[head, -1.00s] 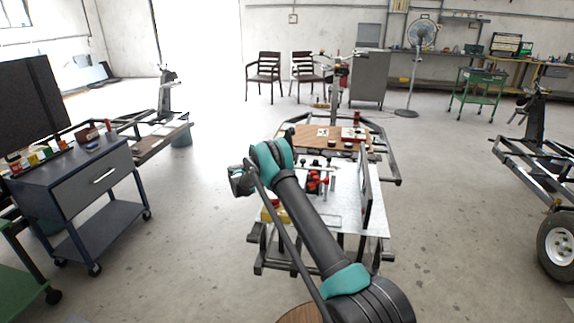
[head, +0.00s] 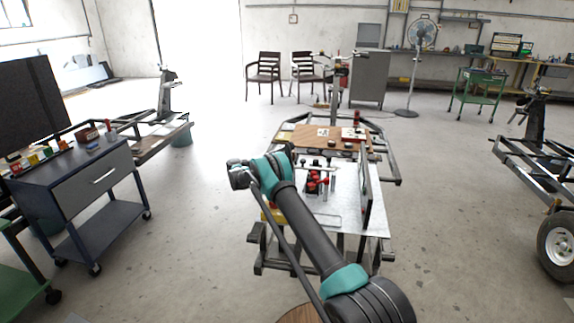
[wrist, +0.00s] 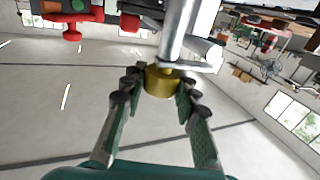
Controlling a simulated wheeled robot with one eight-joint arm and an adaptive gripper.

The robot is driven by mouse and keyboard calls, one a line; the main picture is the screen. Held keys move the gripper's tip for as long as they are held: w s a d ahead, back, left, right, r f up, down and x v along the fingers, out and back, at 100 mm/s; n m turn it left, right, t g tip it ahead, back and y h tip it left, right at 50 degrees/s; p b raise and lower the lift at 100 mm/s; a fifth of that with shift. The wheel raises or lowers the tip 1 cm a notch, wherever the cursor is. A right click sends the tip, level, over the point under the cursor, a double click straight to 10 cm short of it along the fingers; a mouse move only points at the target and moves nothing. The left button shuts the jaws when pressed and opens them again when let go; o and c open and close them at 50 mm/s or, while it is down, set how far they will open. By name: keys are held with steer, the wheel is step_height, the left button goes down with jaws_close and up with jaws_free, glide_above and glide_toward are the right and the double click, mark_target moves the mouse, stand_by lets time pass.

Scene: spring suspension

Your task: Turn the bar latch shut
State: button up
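In the wrist view, my gripper (wrist: 161,86) has its two dark-tipped green fingers on either side of a short brass-coloured cylinder (wrist: 160,82). The fingertips are very close to its sides; I cannot tell whether they press on it. The cylinder sits at the end of a grey metal rod (wrist: 174,30), with a flat grey metal piece (wrist: 200,66) beside it. I cannot tell which of these parts is the bar latch. In the head view, my fingers are hidden behind my arm, which reaches over the left side of the metal-topped bench (head: 345,210).
Red clamps (head: 316,183) stand on the bench, and a thin upright panel (head: 366,190) stands at its right. A red part (wrist: 72,20) shows at the wrist view's upper left. A blue-grey cart (head: 95,185) is at left, with clear floor between it and the bench.

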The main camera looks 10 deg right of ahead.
steer(key=o, duration=0.4)
steer(key=shift+a, duration=0.1)
steer(key=a, duration=0.7)
steer(key=shift+s+a, duration=0.1)
steer(key=shift+s, duration=0.15)
